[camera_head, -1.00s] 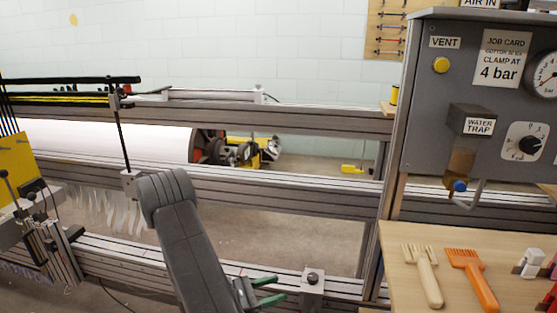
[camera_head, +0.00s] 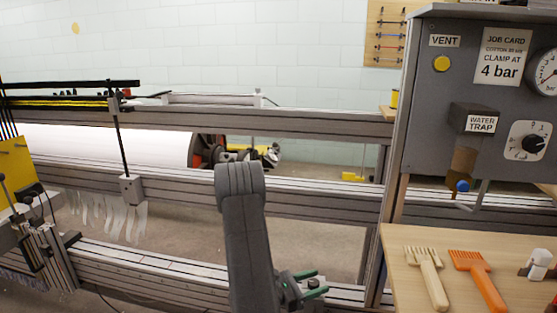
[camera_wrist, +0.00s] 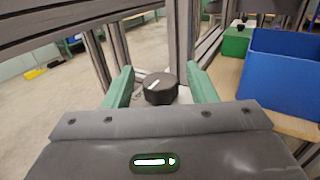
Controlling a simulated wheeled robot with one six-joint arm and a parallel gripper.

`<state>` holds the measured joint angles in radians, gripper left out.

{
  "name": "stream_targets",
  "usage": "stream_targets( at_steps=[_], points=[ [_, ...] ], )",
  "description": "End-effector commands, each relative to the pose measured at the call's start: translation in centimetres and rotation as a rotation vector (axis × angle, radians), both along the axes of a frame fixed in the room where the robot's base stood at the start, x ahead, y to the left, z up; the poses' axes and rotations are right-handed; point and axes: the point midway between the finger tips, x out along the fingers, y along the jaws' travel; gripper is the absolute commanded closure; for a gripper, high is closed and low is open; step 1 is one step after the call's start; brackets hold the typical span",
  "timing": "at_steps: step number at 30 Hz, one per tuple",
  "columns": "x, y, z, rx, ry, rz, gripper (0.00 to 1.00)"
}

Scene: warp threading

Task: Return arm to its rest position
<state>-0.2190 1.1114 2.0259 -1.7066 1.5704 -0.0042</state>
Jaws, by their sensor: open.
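My arm stands in the lower middle of the head view, its grey link upright in front of the metal frame rails. My gripper (camera_head: 309,284) has green fingers that show low in the head view, by the lower rail and left of the wooden table. In the wrist view my gripper (camera_wrist: 158,90) has its two green fingers spread apart. A black round knob (camera_wrist: 160,88) with a white mark shows between or beyond the fingers. I cannot tell its distance from them, but no finger is seen closed on it.
A wooden table (camera_head: 405,240) at the right holds a cream comb (camera_head: 432,275) and an orange comb (camera_head: 478,277). A grey control panel (camera_head: 480,100) stands above it. A blue bin (camera_wrist: 280,75) shows at right in the wrist view. Frame rails (camera_head: 300,205) run behind my arm.

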Motion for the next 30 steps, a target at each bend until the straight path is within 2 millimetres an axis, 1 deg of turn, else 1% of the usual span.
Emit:
stream_targets(
  at_steps=[7,8,9,23,30],
  points=[
    [0.1,0.1,0.0,0.001,-0.003,-0.138,0.48],
    [0.0,0.4,0.1,0.0,-0.001,-0.143,0.48],
    [-0.1,1.1,0.1,0.0,0.001,-0.138,0.48],
    [-1.5,7.5,0.1,0.0,0.0,-0.137,0.48],
    [-2.3,11.1,0.1,0.0,-0.001,-0.137,0.48]
  ],
)
